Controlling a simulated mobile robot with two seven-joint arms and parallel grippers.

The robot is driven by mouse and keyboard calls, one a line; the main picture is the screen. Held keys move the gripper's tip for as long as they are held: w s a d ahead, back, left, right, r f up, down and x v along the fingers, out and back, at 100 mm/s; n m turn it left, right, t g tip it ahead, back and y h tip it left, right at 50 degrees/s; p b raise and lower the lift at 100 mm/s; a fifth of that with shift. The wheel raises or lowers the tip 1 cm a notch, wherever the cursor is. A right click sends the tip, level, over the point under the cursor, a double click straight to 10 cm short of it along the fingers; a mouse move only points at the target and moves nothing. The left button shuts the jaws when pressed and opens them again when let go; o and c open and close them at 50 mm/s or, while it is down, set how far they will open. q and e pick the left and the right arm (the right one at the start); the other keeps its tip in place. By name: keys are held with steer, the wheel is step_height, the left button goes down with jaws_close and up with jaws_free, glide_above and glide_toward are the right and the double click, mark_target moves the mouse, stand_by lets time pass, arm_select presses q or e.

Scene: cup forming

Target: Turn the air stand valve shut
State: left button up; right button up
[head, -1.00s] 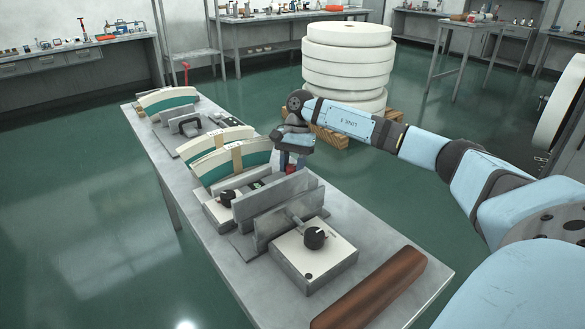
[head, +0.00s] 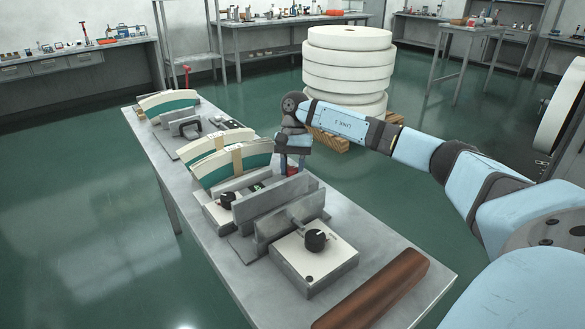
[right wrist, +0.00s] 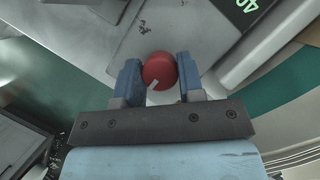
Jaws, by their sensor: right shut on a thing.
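A round red knob (right wrist: 159,70) with a white pointer mark sits on a grey plate in the right wrist view. My right gripper (right wrist: 158,82) has its two blue fingers on either side of the knob and is shut on it. In the head view my right gripper (head: 291,166) points down at the far right edge of the bench, behind the grey plates. Only a bit of red (head: 292,171) shows between its fingers there. My left gripper is in neither view.
The metal bench (head: 225,255) holds fixtures with black knobs (head: 316,239), curved white-and-green pieces (head: 238,165) and a brown bar (head: 375,288). A green digit display (right wrist: 243,6) is close to the gripper. A stack of white discs (head: 347,65) stands on a pallet behind.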

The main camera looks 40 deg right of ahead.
steer(key=o, duration=0.8)
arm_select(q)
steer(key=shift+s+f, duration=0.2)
arm_select(e)
steer(key=shift+o, duration=0.6)
arm_select(q)
steer(key=p, duration=0.1)
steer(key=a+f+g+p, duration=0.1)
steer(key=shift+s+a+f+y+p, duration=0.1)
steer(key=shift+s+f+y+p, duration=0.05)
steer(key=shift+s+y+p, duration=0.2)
arm_select(e)
steer(key=v, duration=1.3)
steer(key=shift+r, duration=0.45)
